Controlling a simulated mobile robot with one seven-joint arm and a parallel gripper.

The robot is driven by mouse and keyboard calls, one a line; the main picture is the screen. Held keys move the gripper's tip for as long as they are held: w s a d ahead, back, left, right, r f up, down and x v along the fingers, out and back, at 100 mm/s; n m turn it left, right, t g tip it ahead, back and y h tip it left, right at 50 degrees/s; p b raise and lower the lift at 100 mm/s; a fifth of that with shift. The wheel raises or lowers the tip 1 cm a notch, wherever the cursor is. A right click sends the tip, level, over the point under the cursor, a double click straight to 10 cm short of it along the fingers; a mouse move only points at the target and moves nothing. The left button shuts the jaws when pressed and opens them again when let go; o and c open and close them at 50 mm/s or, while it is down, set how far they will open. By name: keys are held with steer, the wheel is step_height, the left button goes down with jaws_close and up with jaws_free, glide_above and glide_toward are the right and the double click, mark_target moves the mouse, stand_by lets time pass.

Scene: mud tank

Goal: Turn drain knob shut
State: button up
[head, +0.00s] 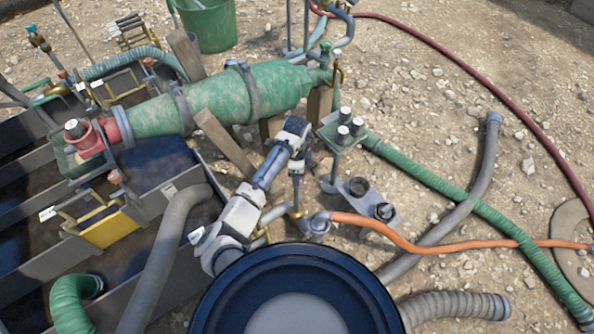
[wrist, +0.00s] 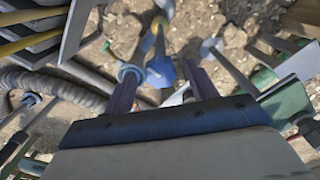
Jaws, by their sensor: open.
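In the wrist view a blue knob-like piece (wrist: 160,72) on a pipe with a brass-coloured ring lies between the two dark fingers of my gripper (wrist: 162,70). It looks like the drain knob, though no label shows. The fingers stand apart on either side of it, with visible gaps; whether their tips reach its depth I cannot tell. In the head view my gripper (head: 297,188) points down beside the tank, above brass-coloured pipe fittings (head: 296,213). The blue piece is not clear there, hidden by my arm and gripper.
The mud tank (head: 140,290) with open compartments stands at left, under a green cone (head: 215,100). An orange hose (head: 400,240), a green hose (head: 450,190) and grey hoses cross the gravel.

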step_height(320, 180, up, 14)
steer(key=shift+p, duration=0.35)
steer(key=shift+f, duration=0.1)
stand_by(0.4)
